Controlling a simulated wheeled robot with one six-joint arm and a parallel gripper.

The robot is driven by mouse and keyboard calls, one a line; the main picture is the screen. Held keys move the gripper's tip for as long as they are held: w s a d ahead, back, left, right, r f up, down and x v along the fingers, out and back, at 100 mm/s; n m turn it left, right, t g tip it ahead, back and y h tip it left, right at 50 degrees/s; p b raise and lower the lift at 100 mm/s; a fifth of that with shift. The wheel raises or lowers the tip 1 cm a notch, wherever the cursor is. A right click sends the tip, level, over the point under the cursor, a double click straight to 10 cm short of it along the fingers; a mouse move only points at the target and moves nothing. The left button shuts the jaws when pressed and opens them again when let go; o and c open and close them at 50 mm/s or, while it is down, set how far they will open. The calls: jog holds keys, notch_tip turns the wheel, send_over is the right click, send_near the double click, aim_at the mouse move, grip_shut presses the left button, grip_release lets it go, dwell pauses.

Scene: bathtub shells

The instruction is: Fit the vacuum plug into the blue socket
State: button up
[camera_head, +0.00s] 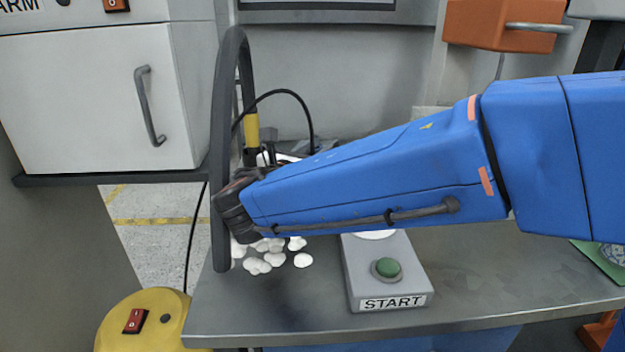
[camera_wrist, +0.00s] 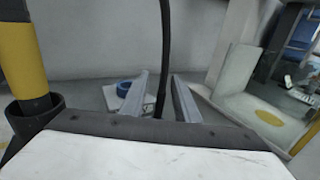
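In the wrist view, the two grey fingers of my gripper (camera_wrist: 160,100) stand apart. A black cable (camera_wrist: 164,45) comes down between them. No plug body shows, and whether the fingers grip anything at the cable's lower end is hidden by the gripper body. A blue ring-shaped socket (camera_wrist: 123,88) on a pale plate lies beyond the left finger, partly covered by it. In the head view, my gripper is mostly hidden behind my blue arm. A black cable (camera_head: 285,92) arches over that spot. The socket does not show there.
A grey hose (camera_head: 219,150) with a yellow-banded end (camera_head: 251,130) stands close left of my gripper; the band (camera_wrist: 22,60) also shows in the wrist view. White shells (camera_head: 272,258) and a START button box (camera_head: 385,278) are on the bench (camera_head: 480,285). A yellow vacuum (camera_head: 150,325) stands lower left.

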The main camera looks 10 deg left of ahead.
grip_shut()
